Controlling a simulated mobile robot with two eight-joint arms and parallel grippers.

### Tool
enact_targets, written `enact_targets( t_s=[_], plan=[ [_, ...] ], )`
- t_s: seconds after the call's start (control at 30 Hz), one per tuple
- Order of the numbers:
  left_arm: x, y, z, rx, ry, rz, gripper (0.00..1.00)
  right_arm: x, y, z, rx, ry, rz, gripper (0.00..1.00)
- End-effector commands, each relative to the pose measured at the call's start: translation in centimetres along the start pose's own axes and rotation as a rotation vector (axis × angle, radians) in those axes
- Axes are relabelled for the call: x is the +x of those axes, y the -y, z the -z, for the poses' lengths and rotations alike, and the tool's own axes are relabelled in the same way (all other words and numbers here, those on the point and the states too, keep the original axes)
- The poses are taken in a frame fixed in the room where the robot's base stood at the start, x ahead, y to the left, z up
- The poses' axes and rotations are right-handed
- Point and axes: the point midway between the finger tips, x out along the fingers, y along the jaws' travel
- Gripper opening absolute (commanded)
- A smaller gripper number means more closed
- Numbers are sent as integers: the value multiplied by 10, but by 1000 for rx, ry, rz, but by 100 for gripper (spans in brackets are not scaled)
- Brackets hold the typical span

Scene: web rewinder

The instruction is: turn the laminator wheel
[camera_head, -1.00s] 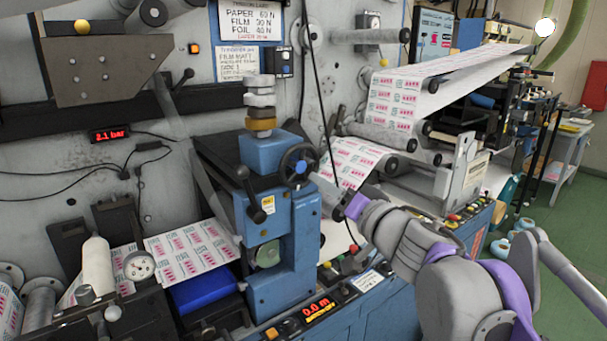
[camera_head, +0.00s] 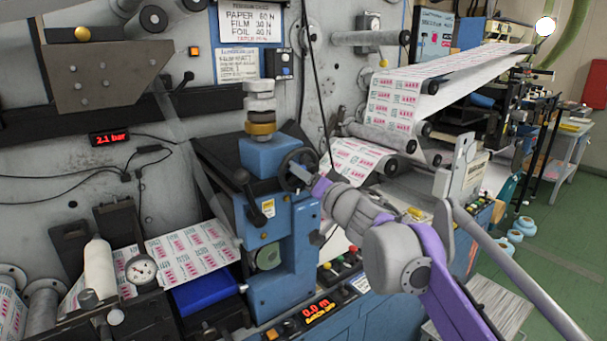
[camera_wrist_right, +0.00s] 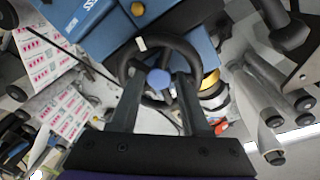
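The laminator wheel (camera_head: 284,171) is a black handwheel on the side of the blue laminator block (camera_head: 285,235). In the right wrist view the wheel (camera_wrist_right: 187,52) fills the upper middle and its blue hub (camera_wrist_right: 158,78) faces me. My right gripper (camera_head: 304,176) is at the wheel, covering part of it in the head view. In the wrist view its two fingers (camera_wrist_right: 158,82) stand apart, one on each side of the hub, overlapping the rim. Nothing shows firmly clamped between them; contact is hard to tell. My left gripper is not in view.
A black lever (camera_head: 247,190) with a ball end sits left of the wheel. A printed web (camera_head: 355,160) runs over rollers behind my right arm. A control panel (camera_head: 325,305) with buttons and a red display lies below. Green floor (camera_head: 550,240) is open at the right.

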Motion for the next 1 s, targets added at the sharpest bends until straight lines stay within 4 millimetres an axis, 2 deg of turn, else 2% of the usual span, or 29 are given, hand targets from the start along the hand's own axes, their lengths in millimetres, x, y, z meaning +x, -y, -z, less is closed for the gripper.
enact_targets(
  t_s=[0.03,0.23,0.67,1.0],
  plan=[
    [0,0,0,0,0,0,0,0,0,0,0,0,0,35],
    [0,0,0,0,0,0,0,0,0,0,0,0,0,0],
    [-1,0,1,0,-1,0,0,0,0,0,-54,-5,4,0],
    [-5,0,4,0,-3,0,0,0,-1,0,-295,-29,22,0]
  ],
)
